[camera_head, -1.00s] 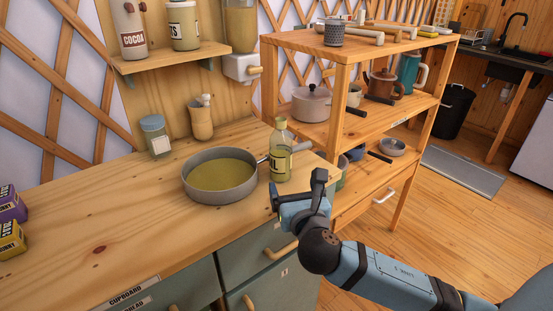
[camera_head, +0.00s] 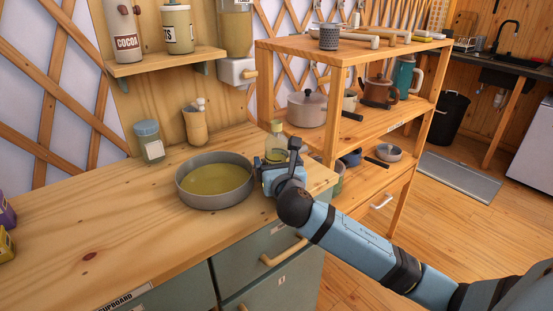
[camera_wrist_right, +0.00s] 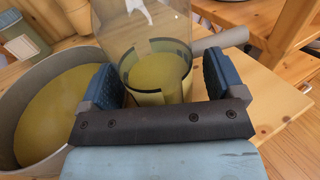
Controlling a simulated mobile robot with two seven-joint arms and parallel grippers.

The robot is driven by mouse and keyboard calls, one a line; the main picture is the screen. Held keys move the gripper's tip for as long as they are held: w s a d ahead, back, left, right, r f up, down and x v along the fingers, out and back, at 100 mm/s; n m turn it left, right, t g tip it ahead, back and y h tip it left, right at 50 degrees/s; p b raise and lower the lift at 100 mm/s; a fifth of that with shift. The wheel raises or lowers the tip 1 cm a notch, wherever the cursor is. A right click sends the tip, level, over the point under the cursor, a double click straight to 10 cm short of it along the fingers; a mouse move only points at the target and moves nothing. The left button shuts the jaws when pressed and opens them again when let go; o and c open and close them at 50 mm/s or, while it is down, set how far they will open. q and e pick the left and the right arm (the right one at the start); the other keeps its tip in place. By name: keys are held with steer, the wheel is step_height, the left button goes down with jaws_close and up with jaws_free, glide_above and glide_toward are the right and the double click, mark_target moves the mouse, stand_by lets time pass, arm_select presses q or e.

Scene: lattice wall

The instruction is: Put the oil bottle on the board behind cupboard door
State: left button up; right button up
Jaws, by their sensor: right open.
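The oil bottle (camera_head: 275,143) is clear glass with yellow-green oil and stands upright at the counter's right end. In the right wrist view the bottle (camera_wrist_right: 155,72) is between the two blue finger pads. My right gripper (camera_head: 276,166) is open, with one finger on each side of the bottle; I cannot tell whether either pad touches it. The gripper hides the bottle's lower part in the head view. A cupboard label (camera_head: 122,298) shows at the counter's front edge, lower left. The board behind the cupboard door is not visible. My left gripper is not in view.
A grey pan of oil (camera_head: 215,184) sits just left of the bottle, its handle passing behind it. A jar (camera_head: 149,143) and a utensil pot (camera_head: 195,126) stand at the back. A wooden shelf unit (camera_head: 300,47) is close on the right. The counter's left part is mostly clear.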

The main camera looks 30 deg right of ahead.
steer(key=c, duration=1.2)
steer(key=shift+r, duration=0.1)
steer(key=shift+c, duration=0.2)
